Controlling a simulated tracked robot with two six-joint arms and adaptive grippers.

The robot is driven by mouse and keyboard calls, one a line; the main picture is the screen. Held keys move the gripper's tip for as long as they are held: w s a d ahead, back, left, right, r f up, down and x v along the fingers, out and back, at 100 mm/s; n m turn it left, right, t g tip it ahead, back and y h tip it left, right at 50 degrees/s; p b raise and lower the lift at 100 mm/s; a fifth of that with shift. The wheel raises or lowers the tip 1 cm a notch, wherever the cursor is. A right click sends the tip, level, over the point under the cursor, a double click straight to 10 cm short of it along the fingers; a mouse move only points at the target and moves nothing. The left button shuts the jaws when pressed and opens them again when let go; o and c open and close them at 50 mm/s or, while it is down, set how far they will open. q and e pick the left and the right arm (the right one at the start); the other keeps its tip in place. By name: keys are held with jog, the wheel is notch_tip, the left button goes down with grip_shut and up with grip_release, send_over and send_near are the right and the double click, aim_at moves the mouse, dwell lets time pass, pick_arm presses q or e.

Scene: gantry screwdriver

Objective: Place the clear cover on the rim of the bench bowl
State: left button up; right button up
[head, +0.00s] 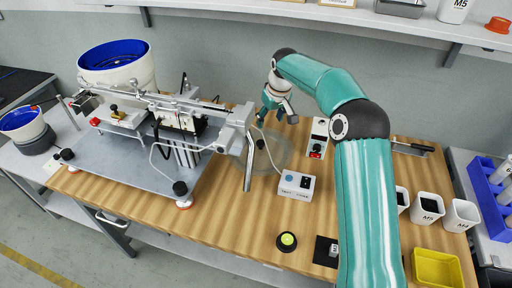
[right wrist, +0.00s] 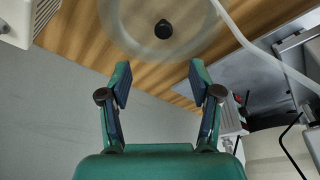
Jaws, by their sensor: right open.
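The clear cover (head: 263,163) is a see-through round disc with a black knob, lying flat on the wooden bench top. It also shows in the right wrist view (right wrist: 135,28), cut off at the top edge. My right gripper (head: 276,119) is open and empty, above and just behind the cover in the head view. In the right wrist view its fingertips (right wrist: 159,72) are apart, below the knob in the picture. A large white bowl with a blue inside (head: 117,62) stands at the back left; its top is uncovered. My left gripper is not in view.
A gantry rig (head: 185,115) stands between the large bowl and the cover. A smaller blue-lined bowl (head: 22,122) is at far left. A control box (head: 295,186) with a cable over the cover stands close by. White bins (head: 427,207) and a yellow tray (head: 437,268) are right.

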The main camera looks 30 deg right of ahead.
send_near(261, 142)
jog(key=x, duration=0.3)
jog(key=p+x, duration=0.1)
jog(key=x, duration=0.1)
jog(key=shift+s+d, duration=0.1)
jog(key=shift+s, duration=0.2)
jog(key=shift+w+p+x, duration=0.15)
jog(key=shift+p+x, duration=0.25)
jog(key=shift+x, duration=1)
jog(key=shift+w+p+x, duration=0.15)
jog(key=shift+p+x, duration=0.25)
jog(key=shift+x, duration=1)
jog(key=shift+r, duration=0.15)
grip_shut()
